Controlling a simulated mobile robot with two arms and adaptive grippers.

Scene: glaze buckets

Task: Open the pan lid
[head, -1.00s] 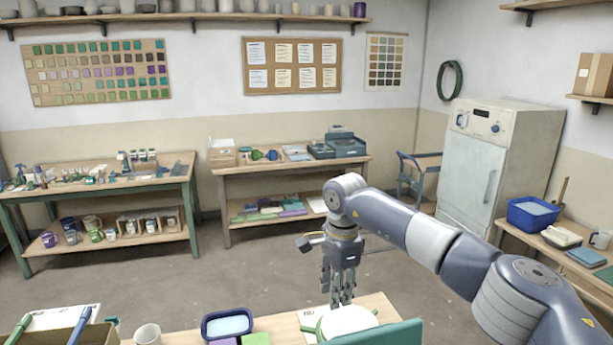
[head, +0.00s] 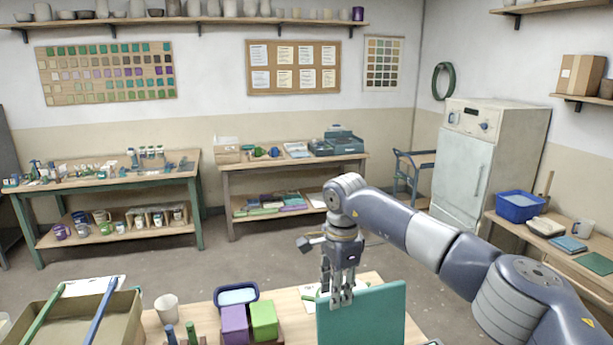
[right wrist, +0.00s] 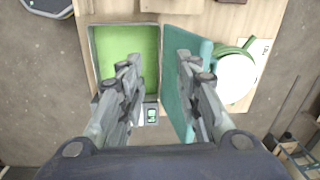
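The teal pan lid (head: 362,318) stands raised and nearly upright at the front of the table in the head view. In the right wrist view the lid (right wrist: 188,50) rises along the right side of the pan (right wrist: 92,60), whose green inside is uncovered. My right gripper (head: 341,300) is at the lid's upper left edge in the head view. In the wrist view its fingers (right wrist: 160,80) are wide apart, the right one overlapping the lid, the left one over the pan. I cannot tell whether it touches the lid. My left gripper is not in view.
A white round vessel with green handles (right wrist: 234,78) is right of the lid. Purple (head: 234,324) and green (head: 264,319) blocks, a blue tub (head: 236,293) and a cup (head: 167,308) stand to the left. A tan box (head: 122,322) is at far left.

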